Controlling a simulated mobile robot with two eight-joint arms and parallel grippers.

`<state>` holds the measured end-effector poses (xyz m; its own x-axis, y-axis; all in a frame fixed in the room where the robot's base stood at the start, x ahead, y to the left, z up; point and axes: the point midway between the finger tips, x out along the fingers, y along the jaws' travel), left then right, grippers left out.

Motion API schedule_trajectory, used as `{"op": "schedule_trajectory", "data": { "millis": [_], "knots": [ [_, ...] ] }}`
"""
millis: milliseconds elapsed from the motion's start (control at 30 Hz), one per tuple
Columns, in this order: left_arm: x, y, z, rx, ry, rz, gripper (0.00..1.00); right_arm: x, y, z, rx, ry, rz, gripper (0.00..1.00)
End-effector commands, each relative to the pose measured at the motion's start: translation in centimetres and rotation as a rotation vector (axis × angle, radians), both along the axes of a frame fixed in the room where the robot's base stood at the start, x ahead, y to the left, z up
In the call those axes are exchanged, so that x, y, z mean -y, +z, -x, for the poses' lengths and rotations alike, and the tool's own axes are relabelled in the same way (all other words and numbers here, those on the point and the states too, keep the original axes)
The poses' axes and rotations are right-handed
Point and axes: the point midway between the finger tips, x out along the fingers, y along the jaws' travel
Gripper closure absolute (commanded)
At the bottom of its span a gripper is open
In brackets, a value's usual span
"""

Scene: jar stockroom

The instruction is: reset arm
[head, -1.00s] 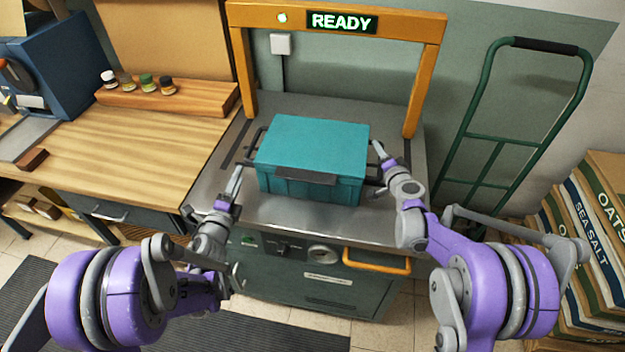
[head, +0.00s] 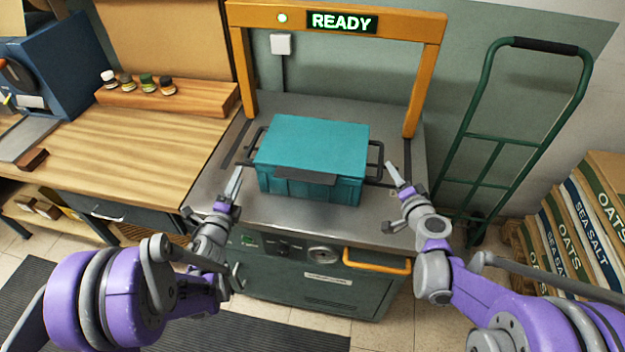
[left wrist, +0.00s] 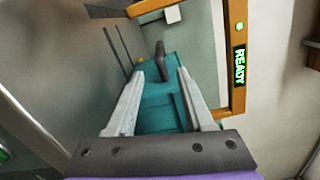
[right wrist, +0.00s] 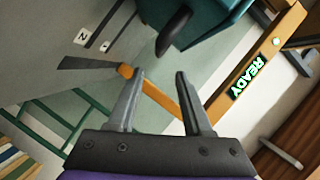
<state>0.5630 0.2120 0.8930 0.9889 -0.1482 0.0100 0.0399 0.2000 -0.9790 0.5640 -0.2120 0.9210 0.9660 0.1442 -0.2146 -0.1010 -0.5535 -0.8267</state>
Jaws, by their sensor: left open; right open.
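My left gripper (head: 233,186) is open at the left side of a teal crate (head: 312,145). In the left wrist view the open fingers of my left gripper (left wrist: 157,98) have the crate (left wrist: 160,108) and a dark handle (left wrist: 161,62) beyond and between them; I cannot tell whether they touch it. My right gripper (head: 399,180) is open and apart from the crate, to the right of its right handle (head: 376,162). In the right wrist view the jaws of my right gripper (right wrist: 160,77) are empty, with the handle (right wrist: 173,30) beyond them.
The crate stands on a grey metal bench (head: 290,212) under an orange frame (head: 240,70) with a lit READY sign (head: 342,22). A wooden counter (head: 120,150) with small jars is at left. A green hand truck (head: 500,140) and stacked sacks (head: 590,215) are at right.

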Motion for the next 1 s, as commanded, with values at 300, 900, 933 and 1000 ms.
{"op": "schedule_trajectory", "data": {
  "millis": [300,900,933,1000],
  "knots": [
    [0.0,0.0,0.0,0.000,0.000,0.000,0.47,0.0,0.0,0.0,0.000,0.000,0.000,0.50],
    [-3.7,7.4,9.2,-0.331,0.484,0.778,0.47,-8.2,3.7,13.4,-0.260,0.368,0.376,0.50],
    [-3.6,7.4,10.3,-0.361,0.519,0.834,0.47,-8.4,3.7,14.5,-0.287,0.387,0.405,0.50],
    [-3.3,7.1,13.2,-0.434,0.601,0.960,0.47,-8.5,3.4,17.3,-0.350,0.428,0.474,0.50]
  ]
}}
